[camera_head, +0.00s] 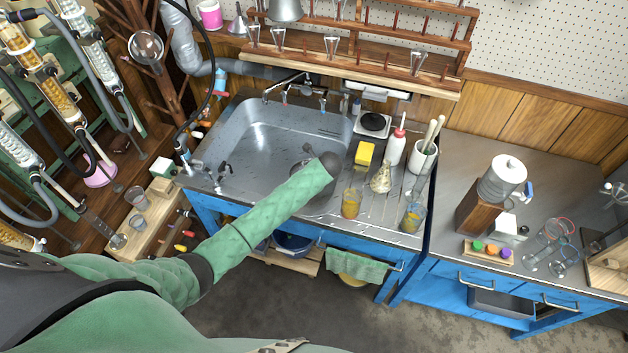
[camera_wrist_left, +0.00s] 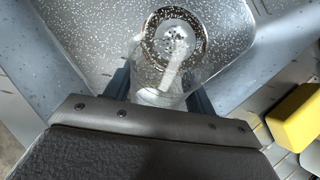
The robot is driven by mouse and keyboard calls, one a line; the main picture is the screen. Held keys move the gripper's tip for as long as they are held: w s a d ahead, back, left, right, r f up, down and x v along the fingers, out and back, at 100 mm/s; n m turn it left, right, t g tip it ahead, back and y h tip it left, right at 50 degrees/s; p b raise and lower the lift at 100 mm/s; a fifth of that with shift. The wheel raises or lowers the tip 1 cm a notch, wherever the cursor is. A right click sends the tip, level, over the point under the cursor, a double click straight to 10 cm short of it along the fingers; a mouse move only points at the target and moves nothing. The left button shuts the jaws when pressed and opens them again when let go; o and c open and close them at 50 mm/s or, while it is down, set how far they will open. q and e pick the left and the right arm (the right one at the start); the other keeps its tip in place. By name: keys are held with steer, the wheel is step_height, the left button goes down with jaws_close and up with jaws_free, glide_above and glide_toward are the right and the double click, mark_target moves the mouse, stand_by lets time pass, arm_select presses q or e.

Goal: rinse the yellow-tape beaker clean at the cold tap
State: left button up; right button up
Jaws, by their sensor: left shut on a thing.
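My left gripper (camera_wrist_left: 158,98) is shut around a clear glass beaker (camera_wrist_left: 160,82), seen between its two dark fingers in the left wrist view. No yellow tape or liquid can be made out on it. The round metal drain (camera_wrist_left: 174,38) shows beyond or through the glass. In the head view my green-sleeved left arm reaches across the front of the steel sink (camera_head: 245,140) and mostly hides the gripper and beaker. A tap spout (camera_head: 285,84) projects over the back of the sink; which handle is cold is unclear. My right gripper is not in view.
On the drainboard stand two beakers of amber liquid, one nearer the sink (camera_head: 351,203) and one farther right (camera_head: 412,217). A yellow sponge (camera_head: 364,153), a squeeze bottle (camera_head: 396,147) and a pestle pot (camera_head: 422,158) stand behind them. More fittings (camera_head: 222,172) sit at the sink's left edge.

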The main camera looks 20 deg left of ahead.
arm_select(q)
steer(key=r+t+y+b, duration=0.1)
steer(key=r, duration=0.1)
steer(key=r+t+y+b, duration=0.1)
steer(key=r+t+y, duration=0.1)
steer(key=r, duration=0.1)
steer(key=s+d+r+t+y+b, duration=0.1)
steer(key=r, duration=0.2)
steer(key=shift+r+t, duration=0.2)
steer(key=shift+t, duration=0.1)
steer(key=shift+r+y, duration=0.3)
steer(key=shift+r, duration=0.05)
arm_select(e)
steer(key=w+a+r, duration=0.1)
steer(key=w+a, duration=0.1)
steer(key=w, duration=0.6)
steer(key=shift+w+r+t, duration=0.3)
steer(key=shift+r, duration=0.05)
